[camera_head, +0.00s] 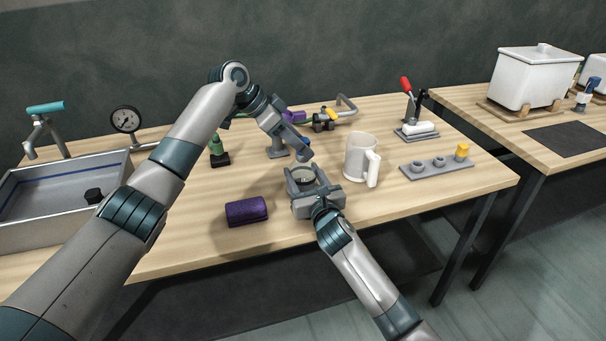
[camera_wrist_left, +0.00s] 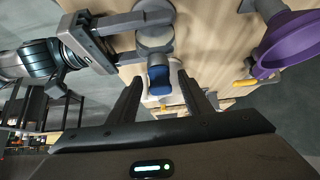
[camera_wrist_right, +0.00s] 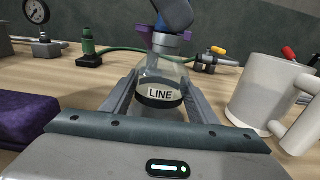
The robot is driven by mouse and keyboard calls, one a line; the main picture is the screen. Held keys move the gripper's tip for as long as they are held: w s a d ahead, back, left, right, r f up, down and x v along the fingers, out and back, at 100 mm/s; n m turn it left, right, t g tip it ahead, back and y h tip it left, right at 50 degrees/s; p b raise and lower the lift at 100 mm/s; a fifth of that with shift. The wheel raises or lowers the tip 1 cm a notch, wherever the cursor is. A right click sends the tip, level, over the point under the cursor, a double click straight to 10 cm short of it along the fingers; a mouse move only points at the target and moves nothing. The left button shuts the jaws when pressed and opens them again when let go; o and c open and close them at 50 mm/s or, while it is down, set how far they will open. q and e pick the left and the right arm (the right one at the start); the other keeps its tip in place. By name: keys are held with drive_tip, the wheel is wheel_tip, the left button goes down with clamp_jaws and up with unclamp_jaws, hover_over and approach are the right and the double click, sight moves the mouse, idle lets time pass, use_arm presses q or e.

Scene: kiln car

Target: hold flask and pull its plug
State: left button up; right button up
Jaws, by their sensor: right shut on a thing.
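The clear glass flask (camera_wrist_right: 158,75), with a dark band reading LINE, stands upright between the fingers of my right gripper (camera_wrist_right: 158,98). That gripper is shut on the flask's body; in the head view the right gripper (camera_head: 305,180) is over the table's front middle. A blue plug (camera_wrist_right: 161,24) is at the top of the flask's neck; it also shows in the left wrist view (camera_wrist_left: 159,76). My left gripper (camera_head: 302,153) is just above the flask. Its fingers (camera_wrist_left: 160,92) are apart, with the plug between or just beyond their tips; contact cannot be told.
A white mug (camera_head: 358,153) stands close right of the flask. A purple block (camera_head: 246,211) lies to the left. A grey rack (camera_head: 437,166) with a yellow piece is at right. A purple funnel (camera_wrist_left: 290,42) is behind. A sink (camera_head: 60,192) is at far left.

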use_arm(q)
drive_tip(key=c, duration=1)
drive_tip(key=o, duration=1.1)
drive_tip(key=v, duration=1.2)
drive_tip(key=shift+c, duration=0.3)
